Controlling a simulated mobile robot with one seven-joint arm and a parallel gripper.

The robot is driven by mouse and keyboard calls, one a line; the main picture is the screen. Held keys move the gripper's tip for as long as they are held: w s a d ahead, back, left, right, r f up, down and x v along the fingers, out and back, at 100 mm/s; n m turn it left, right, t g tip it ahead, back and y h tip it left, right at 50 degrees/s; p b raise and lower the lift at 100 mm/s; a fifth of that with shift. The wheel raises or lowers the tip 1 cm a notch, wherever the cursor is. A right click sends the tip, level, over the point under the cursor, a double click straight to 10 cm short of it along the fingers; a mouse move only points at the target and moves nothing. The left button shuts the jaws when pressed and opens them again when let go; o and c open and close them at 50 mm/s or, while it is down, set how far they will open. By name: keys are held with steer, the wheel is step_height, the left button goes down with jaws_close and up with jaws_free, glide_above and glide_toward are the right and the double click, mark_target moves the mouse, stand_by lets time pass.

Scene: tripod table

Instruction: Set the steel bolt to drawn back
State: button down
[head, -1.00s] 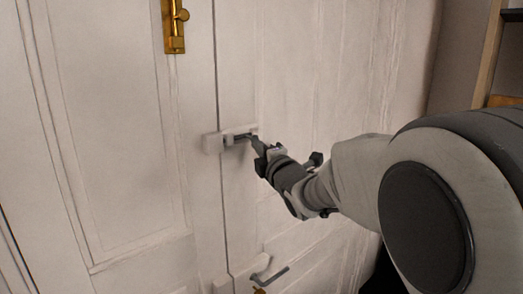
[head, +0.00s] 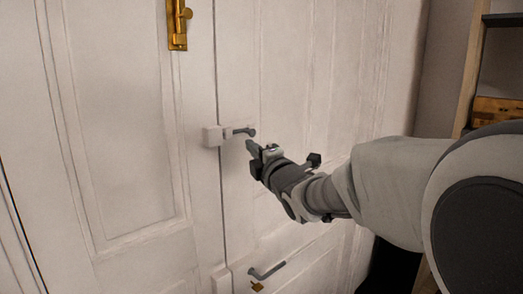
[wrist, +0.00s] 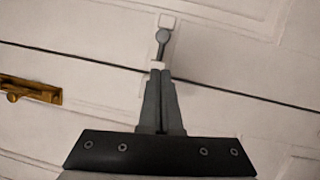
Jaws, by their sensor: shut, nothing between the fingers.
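The steel bolt (head: 244,132) is a short grey bar with a rounded end, beside white blocks (head: 212,136) at the seam of the pale double doors. In the wrist view the bolt (wrist: 163,46) shows just beyond my fingertips, with a small white block past its rounded end. My gripper (head: 250,147) is shut and empty, its fingertips just below the bolt in the head view. The wrist view shows the two fingers (wrist: 158,76) together. I cannot tell whether they touch the bolt; the part behind the fingertips is hidden.
A brass bolt (head: 178,24) is on the left door higher up. A second grey bar (head: 267,272) with a small brass padlock (head: 257,287) is lower down. A wooden shelf unit (head: 470,70) stands at the right.

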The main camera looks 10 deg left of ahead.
steer(key=b+v, duration=0.1)
steer(key=v, duration=0.6)
steer(key=shift+d+b, duration=0.15)
steer(key=shift+b, duration=0.2)
steer(key=shift+s+d+f, duration=0.1)
steer(key=shift+s, duration=0.05)
